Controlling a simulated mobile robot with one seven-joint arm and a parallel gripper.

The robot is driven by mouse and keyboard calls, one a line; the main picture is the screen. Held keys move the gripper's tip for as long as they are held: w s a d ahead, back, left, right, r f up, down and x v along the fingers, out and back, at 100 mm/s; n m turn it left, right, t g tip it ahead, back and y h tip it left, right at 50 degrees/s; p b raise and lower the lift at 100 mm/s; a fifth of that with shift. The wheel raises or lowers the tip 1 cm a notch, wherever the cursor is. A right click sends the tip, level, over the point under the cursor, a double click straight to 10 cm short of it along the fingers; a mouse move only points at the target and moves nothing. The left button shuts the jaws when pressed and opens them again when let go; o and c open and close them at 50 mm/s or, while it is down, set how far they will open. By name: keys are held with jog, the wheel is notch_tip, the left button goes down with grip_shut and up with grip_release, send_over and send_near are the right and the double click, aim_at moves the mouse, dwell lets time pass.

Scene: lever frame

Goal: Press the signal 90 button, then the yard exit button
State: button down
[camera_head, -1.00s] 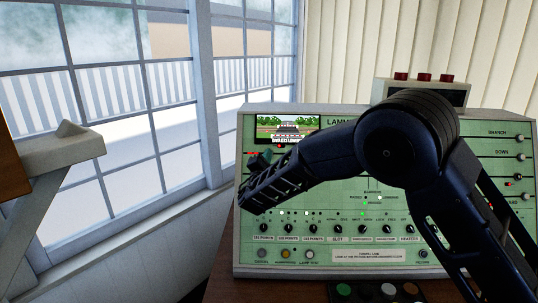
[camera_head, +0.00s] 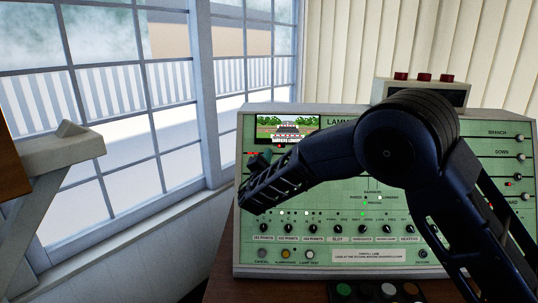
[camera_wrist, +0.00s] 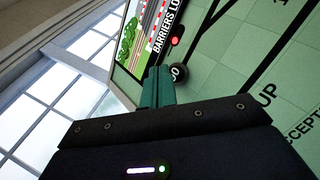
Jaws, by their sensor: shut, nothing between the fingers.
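The pale green signal panel (camera_head: 330,190) stands on the desk, with a small picture screen at its upper left. My gripper (camera_wrist: 160,82) is shut and empty, its teal fingertips close to the panel below the screen. In the wrist view a round black button (camera_wrist: 180,72) sits just beside the fingertips, with a partly hidden label; I cannot tell whether they touch. A red lamp (camera_wrist: 174,41) glows above that button. In the head view my gripper (camera_head: 259,160) is at the panel's left side and hides the button there. I cannot make out a yard exit label.
My arm covers much of the panel's middle and right. A row of switches (camera_head: 337,229) and lower push buttons (camera_head: 286,253) lie below my arm. A window is at left.

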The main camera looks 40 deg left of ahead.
jog(key=shift+w, duration=0.1)
jog(key=shift+w+a+f, duration=0.15)
jog(key=shift+w+a, duration=0.05)
jog(key=shift+w, duration=0.05)
dwell(0.3)
jog(key=shift+w+a+f, duration=0.25)
jog(key=shift+w, duration=0.05)
dwell(1.1)
jog(key=shift+r, duration=0.1)
jog(key=shift+s+d+r, duration=0.35)
jog(key=shift+s+d, duration=0.1)
jog(key=shift+s, duration=0.2)
dwell(0.4)
jog(key=shift+s+d+r, duration=0.6)
jog(key=shift+s+d, duration=0.05)
jog(key=shift+s, duration=0.25)
jog(key=shift+s+d+r, duration=0.55)
jog(key=shift+s+d, duration=0.1)
jog(key=shift+s, duration=0.25)
dwell(1.5)
